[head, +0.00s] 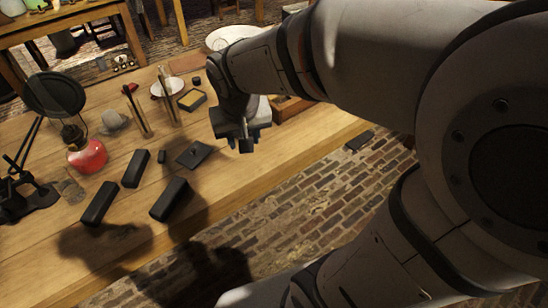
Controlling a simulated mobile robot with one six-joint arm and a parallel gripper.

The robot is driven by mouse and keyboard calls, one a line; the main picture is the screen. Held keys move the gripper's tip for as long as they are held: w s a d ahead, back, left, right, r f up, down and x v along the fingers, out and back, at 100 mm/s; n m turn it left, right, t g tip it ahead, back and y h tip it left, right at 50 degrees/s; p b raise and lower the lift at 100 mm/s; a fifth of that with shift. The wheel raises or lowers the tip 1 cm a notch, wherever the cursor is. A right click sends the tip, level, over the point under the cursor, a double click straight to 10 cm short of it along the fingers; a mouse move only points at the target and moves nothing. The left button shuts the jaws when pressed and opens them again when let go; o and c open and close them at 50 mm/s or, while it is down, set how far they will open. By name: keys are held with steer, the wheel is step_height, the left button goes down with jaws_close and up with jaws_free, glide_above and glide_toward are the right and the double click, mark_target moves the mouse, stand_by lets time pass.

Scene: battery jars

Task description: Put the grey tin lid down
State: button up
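My gripper (241,136) is over the right part of the wooden table (225,190), pointing down. A pale grey piece (264,110) shows right beside and behind its fingers. I cannot tell whether this is the grey tin lid, or whether the fingers are shut on it. A dark grey, flat square piece with a small knob (194,154), like a lid, lies on the table left of my gripper and apart from it. My arm hides part of the table behind the gripper.
Black blocks (170,199) lie at the front of the table. A red flask (86,155), a round black disc on a stand (54,94), upright rods and a yellow-topped box (192,99) stand left. A wooden box (290,107) is right of my gripper. Brick floor lies beyond the front edge.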

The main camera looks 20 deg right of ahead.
steer(key=s+d, duration=0.4)
steer(key=s, duration=0.5)
steer(key=shift+s+d+n+g+y, duration=0.2)
steer(key=shift+s+n+g+y, duration=0.1)
steer(key=shift+n+g, duration=0.1)
steer(key=r+p, duration=0.2)
steer(key=r, duration=0.1)
steer(key=r+p, duration=0.2)
steer(key=p, duration=0.1)
steer(key=shift+s+r, duration=0.2)
steer(key=shift+r, duration=0.2)
